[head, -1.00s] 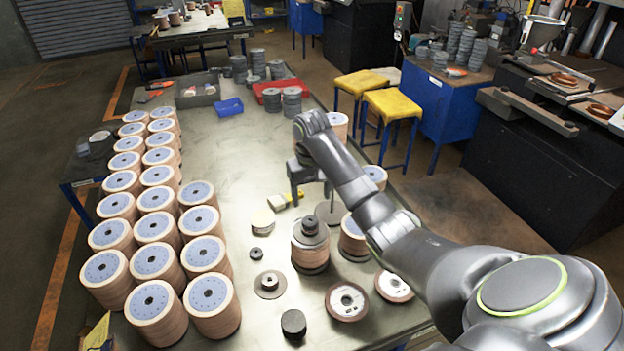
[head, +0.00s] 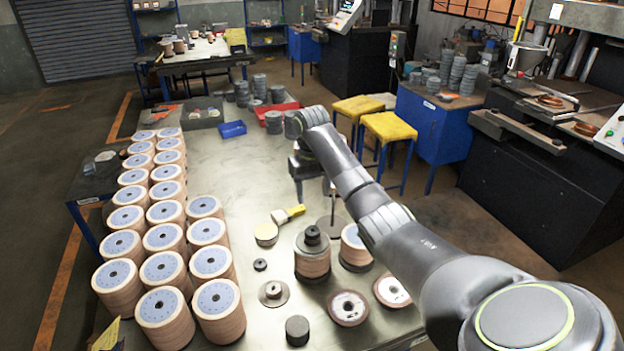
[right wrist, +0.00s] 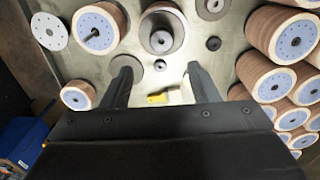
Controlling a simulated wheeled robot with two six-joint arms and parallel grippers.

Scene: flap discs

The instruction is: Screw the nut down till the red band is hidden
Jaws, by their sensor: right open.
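A stack of flap discs (head: 312,262) stands at the middle front of the table with a dark round nut (head: 312,235) on top. In the right wrist view the nut (right wrist: 160,39) shows from above, at the centre top. I cannot make out a red band in either view. My right gripper (head: 312,192) is beyond the stack, above the table, partly hidden by its own arm. In the right wrist view its two fingers (right wrist: 159,68) are apart with nothing held between them, and the nut lies ahead of the tips. My left gripper is not in view.
Rows of tall disc stacks (head: 163,237) fill the table's left side. A second stack (head: 354,246) stands close right of the nut's stack. Loose discs (head: 347,307), a black cylinder (head: 297,330) and a yellow brush (head: 290,214) lie around.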

